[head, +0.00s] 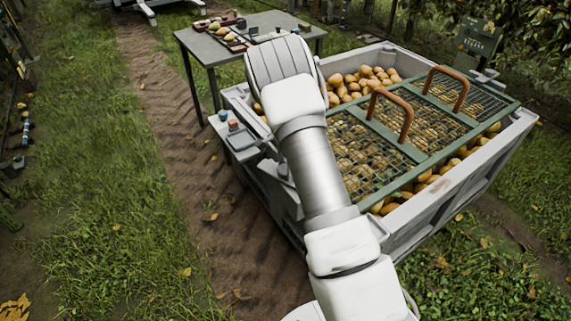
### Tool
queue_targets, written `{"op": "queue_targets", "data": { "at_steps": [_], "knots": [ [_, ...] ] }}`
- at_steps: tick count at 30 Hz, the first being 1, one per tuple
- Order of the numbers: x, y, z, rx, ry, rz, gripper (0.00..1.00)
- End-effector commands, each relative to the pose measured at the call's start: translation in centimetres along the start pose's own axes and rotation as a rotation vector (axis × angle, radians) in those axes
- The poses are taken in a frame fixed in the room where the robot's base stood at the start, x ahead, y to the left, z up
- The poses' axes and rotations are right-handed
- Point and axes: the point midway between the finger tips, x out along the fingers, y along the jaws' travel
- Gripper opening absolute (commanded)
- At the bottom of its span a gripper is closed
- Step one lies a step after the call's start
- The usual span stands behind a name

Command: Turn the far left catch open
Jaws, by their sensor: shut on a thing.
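A large grey bin (443,203) full of yellow-orange pears stands right of centre. A green mesh lid (415,150) with two orange-brown handles lies over much of it. My arm (322,180) reaches up across the bin's left side, and its ridged white end part (280,62) is near the bin's far left corner. My gripper's fingers are hidden behind the arm. I cannot make out the far left catch; that area is covered by my arm. What the fingers touch does not show.
A grey table (205,50) with trays and a few pears stands behind the bin. A side shelf (240,140) with a red and a blue knob juts from the bin's left. A green box (478,38) stands at the back right.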

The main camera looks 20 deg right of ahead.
Motion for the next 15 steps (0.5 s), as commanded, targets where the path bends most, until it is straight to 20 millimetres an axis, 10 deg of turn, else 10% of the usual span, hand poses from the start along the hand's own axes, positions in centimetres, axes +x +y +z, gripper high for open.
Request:
{"op": "queue_targets", "data": {
  "at_steps": [15],
  "knots": [
    [-0.18, -0.07, -0.08, 0.323, 0.002, -0.003, 0.00]
  ]
}}
